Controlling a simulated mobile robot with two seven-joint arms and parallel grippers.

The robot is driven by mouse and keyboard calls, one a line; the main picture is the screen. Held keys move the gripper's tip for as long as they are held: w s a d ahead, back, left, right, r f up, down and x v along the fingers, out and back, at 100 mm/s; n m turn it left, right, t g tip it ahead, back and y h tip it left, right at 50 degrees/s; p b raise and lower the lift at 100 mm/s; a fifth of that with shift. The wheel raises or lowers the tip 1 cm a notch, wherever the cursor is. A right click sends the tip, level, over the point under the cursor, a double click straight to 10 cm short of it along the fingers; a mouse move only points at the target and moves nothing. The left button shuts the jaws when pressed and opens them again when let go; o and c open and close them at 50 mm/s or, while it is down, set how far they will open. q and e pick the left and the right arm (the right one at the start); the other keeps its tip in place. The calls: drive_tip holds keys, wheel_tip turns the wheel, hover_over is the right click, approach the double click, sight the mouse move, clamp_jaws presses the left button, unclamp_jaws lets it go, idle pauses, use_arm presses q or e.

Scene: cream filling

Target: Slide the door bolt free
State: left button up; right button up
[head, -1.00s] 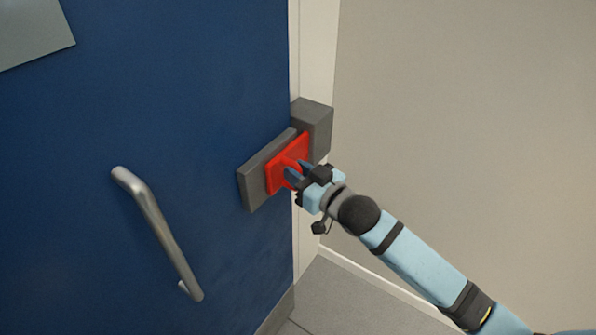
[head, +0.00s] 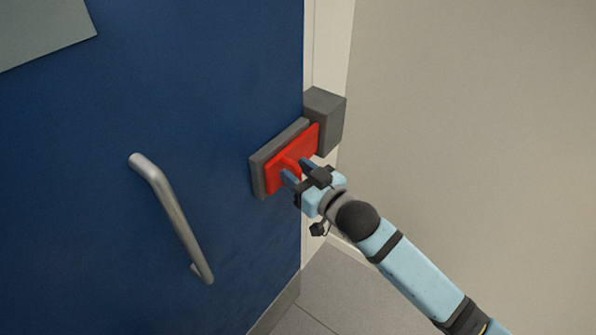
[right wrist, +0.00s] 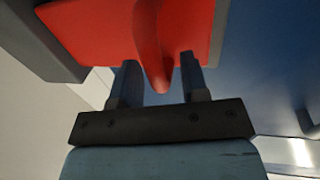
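The red bolt (head: 297,152) lies on a grey base plate (head: 258,178) fixed to the blue door (head: 220,90). A raised red tab (head: 291,165) stands out from its face. The bolt's right end reaches the grey keeper block (head: 331,118) on the frame; I cannot tell how far it sits inside. My right gripper (head: 299,169) has its fingers on either side of the tab. In the right wrist view (right wrist: 160,78) the fingers stand apart, with the tab (right wrist: 153,55) between them and narrow gaps visible. My left gripper is out of view.
A metal pull handle (head: 172,215) projects from the door, left of the bolt. A pale panel (head: 40,30) is at the door's upper left. A beige wall (head: 460,130) stands right of the frame. Grey floor (head: 325,290) shows below.

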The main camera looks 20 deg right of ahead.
use_arm(q)
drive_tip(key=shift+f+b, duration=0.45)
drive_tip(key=shift+b, duration=0.15)
use_arm(e)
drive_tip(key=v, duration=1.3)
drive_tip(key=shift+s, duration=0.35)
drive_tip(key=shift+d, duration=0.15)
use_arm(q)
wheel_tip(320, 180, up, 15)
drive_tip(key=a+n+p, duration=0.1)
drive_tip(key=p, duration=1.7)
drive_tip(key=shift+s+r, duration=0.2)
use_arm(e)
drive_tip(key=s+d+f+m+g+h, duration=0.1)
drive_tip(key=s+f+m+g+h, duration=0.2)
drive_tip(key=s+f, duration=0.7)
drive_tip(key=shift+f+g+h, duration=0.45)
drive_tip(key=shift+g+h, duration=0.65)
drive_tip(key=shift+h, duration=0.1)
